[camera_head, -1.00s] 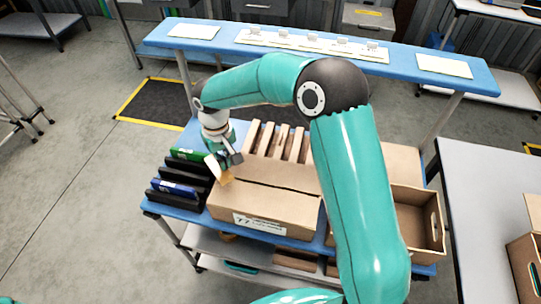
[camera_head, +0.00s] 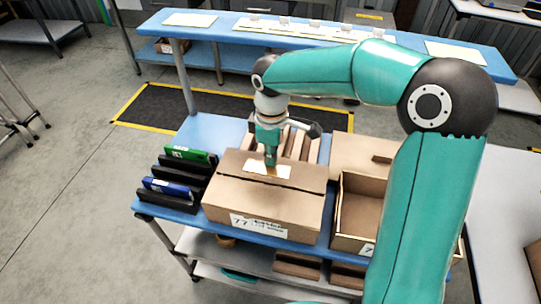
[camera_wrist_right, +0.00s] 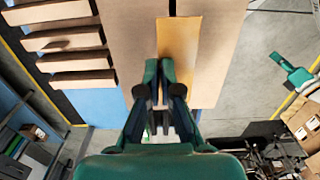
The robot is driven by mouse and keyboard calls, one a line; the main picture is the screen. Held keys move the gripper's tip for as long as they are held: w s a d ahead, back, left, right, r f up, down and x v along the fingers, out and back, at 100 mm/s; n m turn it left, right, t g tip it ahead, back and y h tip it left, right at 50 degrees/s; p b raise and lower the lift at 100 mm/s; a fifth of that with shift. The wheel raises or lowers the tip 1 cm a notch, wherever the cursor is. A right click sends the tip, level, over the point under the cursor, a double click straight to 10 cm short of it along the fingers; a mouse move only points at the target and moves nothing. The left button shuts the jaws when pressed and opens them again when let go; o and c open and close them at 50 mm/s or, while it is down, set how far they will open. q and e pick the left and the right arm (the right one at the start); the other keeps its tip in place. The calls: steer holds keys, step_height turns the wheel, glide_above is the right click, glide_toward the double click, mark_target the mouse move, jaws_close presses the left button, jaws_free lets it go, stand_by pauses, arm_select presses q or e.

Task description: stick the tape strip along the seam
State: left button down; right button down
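A closed brown carton (camera_head: 262,205) stands on the blue table (camera_head: 207,132), a dark seam (camera_head: 309,189) running across its top. The seam also shows at the top of the right wrist view (camera_wrist_right: 172,8). My right gripper (camera_head: 270,165) points down over the carton top. In the wrist view its fingers (camera_wrist_right: 159,66) are shut together at the tape strip's left edge. The pale tape strip (camera_head: 285,172) looks flat and roughly parallel to the seam. In the wrist view the tan strip (camera_wrist_right: 181,40) lines up with the seam. I cannot tell whether it touches the carton. My left gripper is out of view.
Black holders with green (camera_head: 190,154) and blue (camera_head: 168,187) items stand left of the carton. An open carton (camera_head: 345,215) stands to its right. Brown dividers (camera_head: 299,144) stand behind it. A raised blue shelf (camera_head: 215,22) spans the back.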

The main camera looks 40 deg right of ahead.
mark_target(271, 178)
steer(key=shift+f+b, duration=2.35)
steer(key=shift+f, duration=0.65)
steer(key=shift+f, duration=0.15)
steer(key=c, duration=1.8)
jaws_free()
steer(key=shift+c, duration=0.2)
steer(key=o, duration=0.6)
